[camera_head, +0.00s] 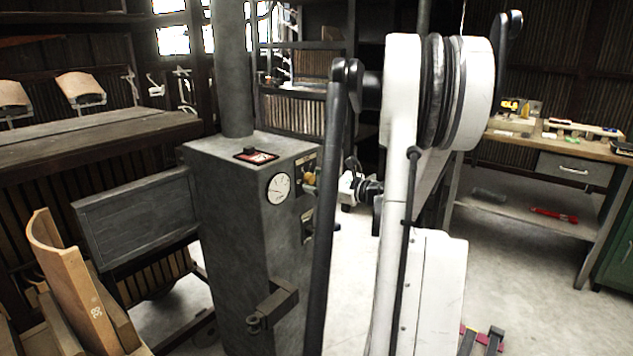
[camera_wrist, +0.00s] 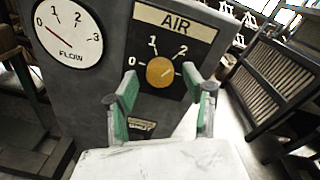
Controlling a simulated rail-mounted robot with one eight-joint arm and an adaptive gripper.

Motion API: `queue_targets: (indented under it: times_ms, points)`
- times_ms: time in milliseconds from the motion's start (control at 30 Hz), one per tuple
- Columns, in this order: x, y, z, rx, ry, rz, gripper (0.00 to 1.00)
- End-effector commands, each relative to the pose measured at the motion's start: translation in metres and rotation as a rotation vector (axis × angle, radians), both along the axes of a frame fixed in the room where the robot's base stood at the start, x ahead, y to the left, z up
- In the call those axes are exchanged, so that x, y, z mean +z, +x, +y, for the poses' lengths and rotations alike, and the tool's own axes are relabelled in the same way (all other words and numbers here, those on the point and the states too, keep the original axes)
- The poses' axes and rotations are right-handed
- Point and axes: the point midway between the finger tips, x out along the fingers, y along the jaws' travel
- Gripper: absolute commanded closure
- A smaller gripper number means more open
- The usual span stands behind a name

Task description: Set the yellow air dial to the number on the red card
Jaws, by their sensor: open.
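The yellow air dial (camera_wrist: 160,72) is a round knob on a dark panel headed AIR, with 0, 1 and 2 around it. It also shows small in the head view (camera_head: 309,176). I cannot read its setting surely. My gripper (camera_wrist: 161,80) is open, its green-padded fingers on either side of the dial; I cannot tell if they touch it. In the head view my gripper (camera_head: 347,187) faces the panel from the right. The red card (camera_head: 256,156) lies on top of the grey cabinet; its number is not readable.
The grey cabinet (camera_head: 231,230) carries a white FLOW gauge (camera_wrist: 68,32) left of the AIR panel, its needle near the low end. A bracket (camera_head: 272,305) juts from the cabinet lower down. A workbench (camera_head: 550,143) stands at the back right, with open floor before it.

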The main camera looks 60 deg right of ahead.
Motion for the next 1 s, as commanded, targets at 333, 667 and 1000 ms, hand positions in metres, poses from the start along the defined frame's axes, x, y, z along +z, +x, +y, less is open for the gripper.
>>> queue_targets:
  times_ms: [333, 667, 1000]
  points:
    - [0.002, -0.038, 0.000, -0.004, 0.000, 0.000, 0.54]
    - [0.005, -0.099, 0.002, -0.003, 0.000, 0.000, 0.54]
    - [0.007, -0.120, 0.004, 0.000, 0.000, 0.000, 0.54]
